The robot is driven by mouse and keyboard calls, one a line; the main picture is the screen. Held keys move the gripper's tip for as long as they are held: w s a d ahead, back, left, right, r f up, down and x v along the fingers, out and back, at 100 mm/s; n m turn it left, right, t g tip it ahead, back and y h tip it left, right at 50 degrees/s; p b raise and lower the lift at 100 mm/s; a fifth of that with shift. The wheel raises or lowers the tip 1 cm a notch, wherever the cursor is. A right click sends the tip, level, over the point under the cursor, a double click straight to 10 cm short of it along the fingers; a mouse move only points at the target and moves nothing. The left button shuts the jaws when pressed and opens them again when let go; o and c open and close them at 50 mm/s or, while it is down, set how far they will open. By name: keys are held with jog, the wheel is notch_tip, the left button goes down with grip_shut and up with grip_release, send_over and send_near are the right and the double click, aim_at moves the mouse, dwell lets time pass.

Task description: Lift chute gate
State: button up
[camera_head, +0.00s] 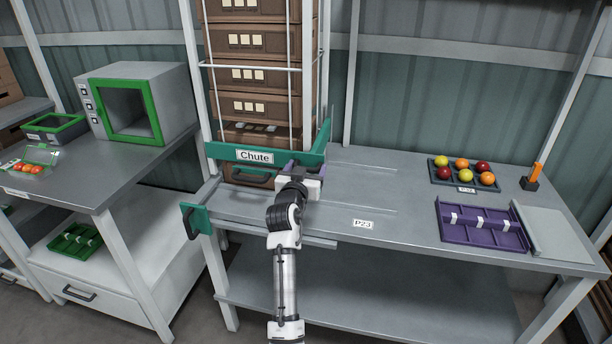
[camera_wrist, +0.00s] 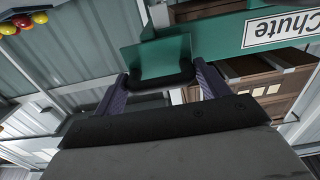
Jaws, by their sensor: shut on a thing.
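The chute gate (camera_head: 220,151) is a green bar with a white "Chute" label, across the front of a tall stack of brown crates (camera_head: 252,75). In the wrist view the gate (camera_wrist: 215,35) runs along the top right, with a green plate (camera_wrist: 160,58) and a black grip (camera_wrist: 165,82) at its end. My gripper (camera_head: 308,172) is at the right end of the gate in the head view. In the wrist view its purple-grey fingers (camera_wrist: 163,88) stand on both sides of the black grip and are shut on it. The grip is hidden behind my gripper in the head view.
The grey table (camera_head: 400,215) holds a tray of coloured balls or fruit (camera_head: 452,182), a purple divided tray (camera_head: 470,236) and a black holder with an orange piece (camera_head: 531,181). A green bracket (camera_head: 195,219) juts out at the left. White posts frame the crates.

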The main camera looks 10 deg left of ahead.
jog(key=shift+r, duration=0.4)
jog(key=o, duration=1.3)
jog(key=shift+f, duration=0.1)
jog(key=shift+s+f, duration=0.1)
jog(key=s+b, duration=0.4)
jog(key=s, duration=0.9)
jog(key=shift+s, duration=0.3)
